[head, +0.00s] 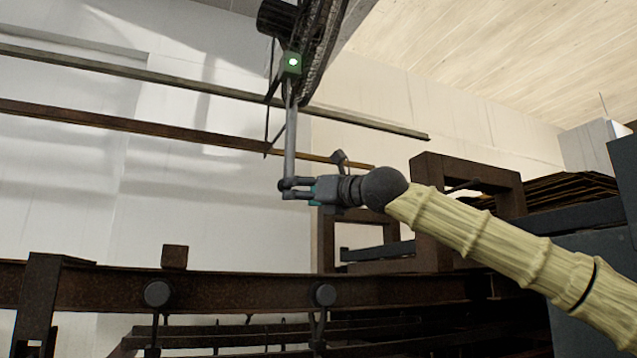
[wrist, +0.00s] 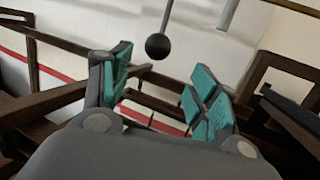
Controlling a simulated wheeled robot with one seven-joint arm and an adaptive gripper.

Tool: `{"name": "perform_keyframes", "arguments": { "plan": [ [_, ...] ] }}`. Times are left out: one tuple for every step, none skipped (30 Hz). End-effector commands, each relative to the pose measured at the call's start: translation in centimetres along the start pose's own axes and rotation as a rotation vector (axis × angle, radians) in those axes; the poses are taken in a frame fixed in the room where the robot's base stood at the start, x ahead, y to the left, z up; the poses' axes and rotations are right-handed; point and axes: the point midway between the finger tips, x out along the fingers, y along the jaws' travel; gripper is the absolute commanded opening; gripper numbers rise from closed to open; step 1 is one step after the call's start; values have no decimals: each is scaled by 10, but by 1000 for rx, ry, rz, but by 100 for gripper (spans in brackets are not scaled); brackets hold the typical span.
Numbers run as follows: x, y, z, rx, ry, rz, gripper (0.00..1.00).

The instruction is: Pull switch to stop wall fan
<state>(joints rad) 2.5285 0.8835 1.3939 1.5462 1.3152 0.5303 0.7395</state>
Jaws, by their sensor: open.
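The wall fan (head: 322,45) shows at the top of the head view, partly cut off. A small box with a lit green light (head: 291,64) sits beside its guard. A grey pull rod (head: 290,130) hangs straight down from this box. In the wrist view a rod ends in a dark round ball (wrist: 158,47). My gripper (head: 290,189) is at the rod's lower end in the head view. In the wrist view its teal-padded fingers (wrist: 163,65) are apart and empty, with the ball ahead of the fingertips. I cannot tell whether the fan turns.
A rusty beam with round rollers (head: 240,291) runs across below my gripper. Brown frames (head: 432,180) stand to the right. Long rails (head: 130,122) cross before the white wall. Another grey rod (wrist: 228,14) shows near the ball.

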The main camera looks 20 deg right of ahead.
Motion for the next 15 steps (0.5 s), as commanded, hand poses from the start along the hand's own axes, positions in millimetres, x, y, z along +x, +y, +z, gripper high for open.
{"name": "perform_keyframes", "arguments": {
  "plan": [
    [4, 1, 6, 0, -4, 0, 61],
    [7, 1, 7, 0, -5, 1, 61],
    [10, 2, 8, 0, -6, 1, 61],
    [12, 3, 9, -1, -7, 1, 61],
    [15, 3, 10, -2, -7, 0, 61],
    [20, 2, 10, -1, -6, -1, 61],
    [24, 2, 9, -1, -6, -1, 61],
    [29, 1, 9, -1, -6, -1, 61],
    [35, 2, 8, 0, -6, 1, 61],
    [40, 2, 7, 0, -5, 1, 61],
    [44, 2, 6, 0, -4, 1, 61],
    [48, 1, 6, 0, -4, 0, 61],
    [51, 1, 6, 0, -4, 0, 61],
    [54, 1, 6, 0, -4, 1, 61],
    [58, 1, 6, 0, -4, 1, 61]
  ]
}}
